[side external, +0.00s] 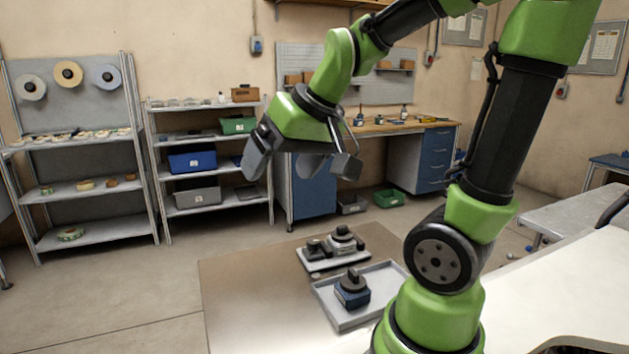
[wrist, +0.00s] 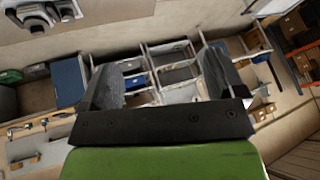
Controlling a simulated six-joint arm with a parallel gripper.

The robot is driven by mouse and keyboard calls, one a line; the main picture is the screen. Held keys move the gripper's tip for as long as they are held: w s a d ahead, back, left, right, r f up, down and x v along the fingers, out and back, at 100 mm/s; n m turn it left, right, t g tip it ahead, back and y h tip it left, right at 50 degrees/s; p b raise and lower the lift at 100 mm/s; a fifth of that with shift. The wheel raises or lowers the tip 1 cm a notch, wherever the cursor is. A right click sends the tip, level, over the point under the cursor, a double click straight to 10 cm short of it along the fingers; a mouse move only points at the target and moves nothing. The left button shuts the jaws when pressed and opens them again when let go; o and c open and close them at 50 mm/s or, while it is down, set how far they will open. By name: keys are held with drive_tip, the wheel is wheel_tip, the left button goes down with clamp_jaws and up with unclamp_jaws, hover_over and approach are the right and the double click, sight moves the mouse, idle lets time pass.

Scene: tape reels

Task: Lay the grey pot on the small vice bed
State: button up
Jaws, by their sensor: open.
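A squat grey round piece with a dark top, which looks like the grey pot (side external: 342,239), is at the back of a pale plate (side external: 338,264) on the table. A dark block-like fixture (side external: 316,249) is beside it on the left; I cannot tell whether this is the small vice bed. Dark and grey pieces (wrist: 36,20) on a pale plate also show at the upper left of the wrist view, partly cut off. My gripper (side external: 305,165) is open and empty, high above and behind the plate. Its two spread fingers also show in the wrist view (wrist: 163,78).
A grey tray (side external: 341,323) holding a blue block with a dark top (side external: 352,289) is in front of the plate. The brown tabletop (side external: 245,300) is clear to the left. Shelves (side external: 205,140) and a workbench (side external: 405,126) stand farther back.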

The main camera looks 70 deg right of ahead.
drive_tip(key=s+a+r+n+y, duration=0.1)
drive_tip(key=s+a+y, duration=0.1)
drive_tip(key=s+a, duration=0.5)
drive_tip(key=shift+s+a+n+t, duration=0.3)
drive_tip(key=shift+s+a+t, duration=0.1)
drive_tip(key=shift+a, duration=0.3)
